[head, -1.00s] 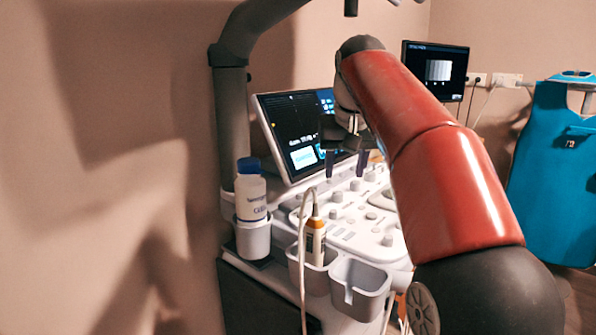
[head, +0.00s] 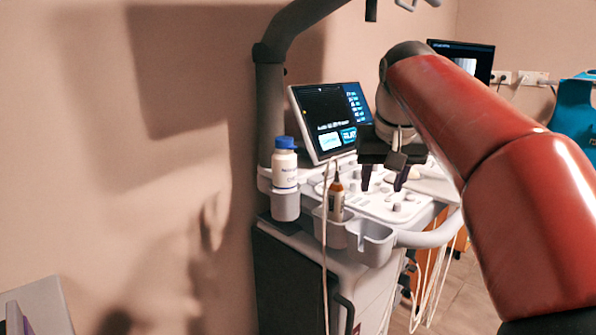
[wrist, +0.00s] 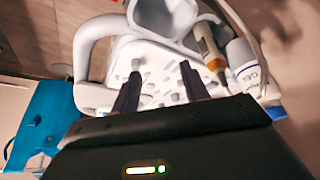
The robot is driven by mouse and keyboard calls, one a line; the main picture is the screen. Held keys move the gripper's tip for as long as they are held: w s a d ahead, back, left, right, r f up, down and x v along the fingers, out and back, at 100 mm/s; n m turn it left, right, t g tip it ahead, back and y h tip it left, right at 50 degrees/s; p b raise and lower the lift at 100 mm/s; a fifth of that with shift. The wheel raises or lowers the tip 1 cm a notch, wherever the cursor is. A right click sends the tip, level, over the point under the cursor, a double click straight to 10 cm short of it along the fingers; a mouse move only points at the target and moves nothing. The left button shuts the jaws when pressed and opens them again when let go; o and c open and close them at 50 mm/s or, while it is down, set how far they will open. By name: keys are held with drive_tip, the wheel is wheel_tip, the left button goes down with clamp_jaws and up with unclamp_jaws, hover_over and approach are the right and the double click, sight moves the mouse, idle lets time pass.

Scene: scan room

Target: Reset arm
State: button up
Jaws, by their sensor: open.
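My gripper (head: 384,178) hangs at the end of my red arm, above the control panel (head: 392,207) of the ultrasound machine. Its two dark fingers point down and stand apart with nothing between them. In the wrist view my gripper (wrist: 160,85) shows the same two separate fingers over the knobbed panel (wrist: 150,65).
The ultrasound screen (head: 331,119) stands behind my gripper. A blue-capped white bottle (head: 285,167) sits in a holder at left. An orange-and-white probe (head: 336,197) stands in a cup beside an empty cup (head: 371,241). Cables hang down the machine. A blue apron (head: 574,112) is at far right.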

drive_tip(key=s+f+t, duration=0.1)
drive_tip(key=s+f, duration=2.1)
drive_tip(key=s, duration=0.1)
drive_tip(key=shift+s+f, duration=0.2)
drive_tip(key=shift+s, duration=0.2)
drive_tip(key=shift+d, duration=0.1)
